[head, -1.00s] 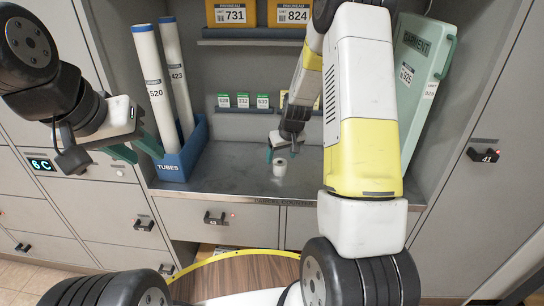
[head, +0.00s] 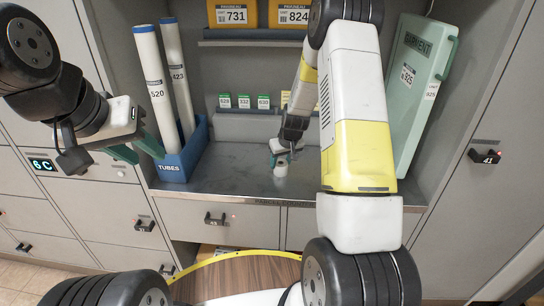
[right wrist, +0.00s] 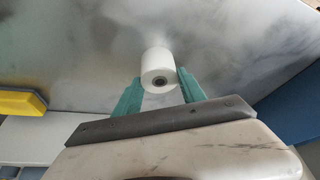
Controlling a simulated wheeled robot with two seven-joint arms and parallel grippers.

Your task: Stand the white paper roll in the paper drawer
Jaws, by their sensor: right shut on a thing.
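The white paper roll (head: 281,171) stands upright on the grey metal counter; it also shows in the right wrist view (right wrist: 158,65) with its dark core hole. My right gripper (head: 281,160) is at the roll, with its green fingers shut on the roll's two sides. My left gripper (head: 148,158) is open and empty, in front of the blue tubes holder at left. No drawer label reading paper can be made out; closed drawer fronts lie below the counter, one with handle 43 (head: 215,218).
The blue tubes box (head: 171,170) holds two long white tubes at the counter's left. A green document case (head: 418,95) leans at the right. Yellow bins (head: 236,14) and small green-topped boxes (head: 243,102) are on back shelves. The counter's middle is mostly clear.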

